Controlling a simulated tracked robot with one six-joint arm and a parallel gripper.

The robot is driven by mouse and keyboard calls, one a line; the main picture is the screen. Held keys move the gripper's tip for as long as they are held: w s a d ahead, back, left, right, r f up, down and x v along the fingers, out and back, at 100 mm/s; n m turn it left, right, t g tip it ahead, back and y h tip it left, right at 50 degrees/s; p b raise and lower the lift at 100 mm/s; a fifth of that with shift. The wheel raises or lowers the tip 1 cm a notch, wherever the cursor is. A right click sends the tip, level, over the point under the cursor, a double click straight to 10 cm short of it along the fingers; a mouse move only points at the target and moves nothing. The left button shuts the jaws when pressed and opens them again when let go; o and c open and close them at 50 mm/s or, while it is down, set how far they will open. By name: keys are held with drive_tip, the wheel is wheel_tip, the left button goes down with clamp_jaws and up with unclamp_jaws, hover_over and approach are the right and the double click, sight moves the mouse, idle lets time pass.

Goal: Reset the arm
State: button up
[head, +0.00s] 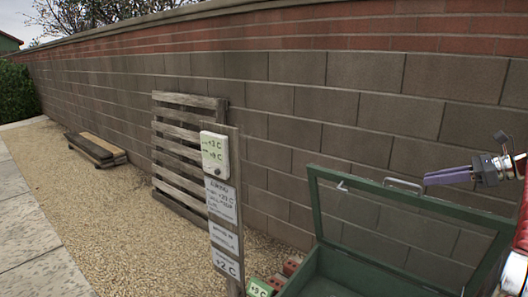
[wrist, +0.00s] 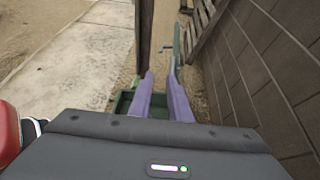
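My gripper (head: 427,181) has two purple fingers and is at the right of the head view, level, in front of the block wall and near the top edge of the raised green-framed lid (head: 318,205). In the wrist view my gripper (wrist: 160,74) shows a gap between its fingers with nothing held in it. Part of the green box (wrist: 125,101) lies below the fingers there. The rest of my arm is mostly outside the head view.
The green box (head: 330,272) stands open at lower right. A post carries a white display unit (head: 215,155) and paper signs (head: 222,202). A slatted pallet (head: 178,150) leans on the block wall (head: 280,100). Low planks (head: 95,147) lie farther left. Gravel and paving at left are clear.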

drive_tip(key=w+a+r+n+g+h, duration=0.1)
drive_tip(key=a+r+n, duration=0.1)
drive_tip(key=a, duration=0.5)
drive_tip(key=a+r+n+g+h, duration=0.1)
drive_tip(key=a+n, duration=0.2)
drive_tip(key=a, duration=0.5)
drive_tip(key=s+a+f+n+g+h, duration=0.1)
drive_tip(key=s+a+n+h, duration=0.2)
drive_tip(key=a, duration=0.4)
drive_tip(key=s+a+n, duration=0.3)
drive_tip(key=s+a, duration=0.2)
drive_tip(key=a, duration=0.2)
drive_tip(key=s+a+f+n+h, duration=0.1)
drive_tip(key=s+a+f+n, duration=0.2)
drive_tip(key=s+f+n, duration=0.2)
drive_tip(key=s+a+f+n+h, duration=0.2)
drive_tip(key=s+a+f+n, duration=0.2)
drive_tip(key=s, duration=0.8)
drive_tip(key=s+a+f+n+h, duration=0.2)
drive_tip(key=s+a+f+n, duration=0.1)
drive_tip(key=s+f+n, duration=0.3)
drive_tip(key=shift+s+a+f, duration=0.25)
drive_tip(key=shift+s+f, duration=0.25)
drive_tip(key=shift+s, duration=0.7)
drive_tip(key=shift+o, duration=0.2)
